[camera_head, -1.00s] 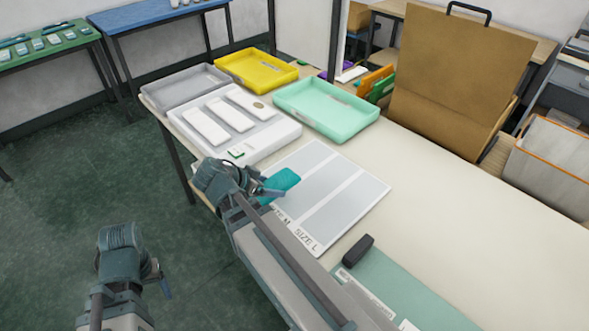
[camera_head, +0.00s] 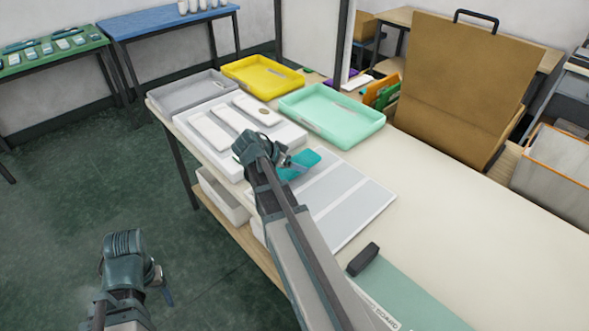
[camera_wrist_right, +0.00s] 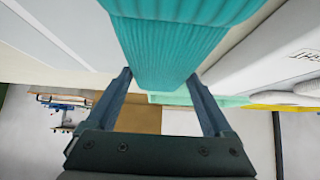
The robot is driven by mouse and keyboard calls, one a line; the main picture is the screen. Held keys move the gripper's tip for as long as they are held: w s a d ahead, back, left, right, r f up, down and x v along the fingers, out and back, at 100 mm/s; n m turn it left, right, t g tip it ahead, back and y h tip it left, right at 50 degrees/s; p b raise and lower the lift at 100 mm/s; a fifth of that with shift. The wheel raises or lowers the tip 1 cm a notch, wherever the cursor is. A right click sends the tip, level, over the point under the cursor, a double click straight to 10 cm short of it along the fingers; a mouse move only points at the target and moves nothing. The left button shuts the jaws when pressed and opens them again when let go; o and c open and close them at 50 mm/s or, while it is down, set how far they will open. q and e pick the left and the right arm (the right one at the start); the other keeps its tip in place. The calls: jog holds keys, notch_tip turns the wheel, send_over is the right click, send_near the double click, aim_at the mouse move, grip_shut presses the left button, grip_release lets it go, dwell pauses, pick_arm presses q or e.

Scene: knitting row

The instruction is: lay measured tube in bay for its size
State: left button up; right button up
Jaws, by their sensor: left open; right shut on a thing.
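The teal ribbed tube (camera_head: 303,163) is held in my right gripper (camera_head: 285,168) over the far-left part of the grey size board. The right wrist view shows the tube (camera_wrist_right: 165,45) between the two fingers (camera_wrist_right: 162,85). The size board (camera_head: 350,202) lies on the table with pale bay panels; my arm hides its near-left part and size labels. I cannot tell whether the tube touches the board. My left gripper (camera_head: 162,283) is open and empty, off the table over the floor at lower left.
A white slotted tray (camera_head: 215,165) lies just beyond the board. Grey (camera_head: 190,90), yellow (camera_head: 262,76) and mint (camera_head: 335,115) trays stand behind. A black block (camera_head: 363,259) sits by a green board (camera_head: 425,295) in front.

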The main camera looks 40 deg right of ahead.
jog(key=shift+w+d+f+b, duration=0.15)
jog(key=shift+d+f+b, duration=0.1)
jog(key=shift+f+b, duration=0.7)
jog(key=shift+w+d+f+b, duration=0.15)
jog(key=shift+d+f+b, duration=0.05)
jog(key=shift+f+b, duration=0.7)
jog(key=shift+f, duration=0.1)
jog(key=o, duration=1.2)
jog(key=shift+a+r+p, duration=0.15)
jog(key=shift+r+p, duration=0.25)
jog(key=shift+r, duration=0.1)
jog(key=p+v, duration=0.7)
jog(key=v, duration=0.3)
jog(key=shift+r, duration=0.1)
jog(key=shift+s+a+r+p, duration=0.1)
jog(key=shift+a+r+p, duration=0.25)
jog(key=shift+a, duration=0.2)
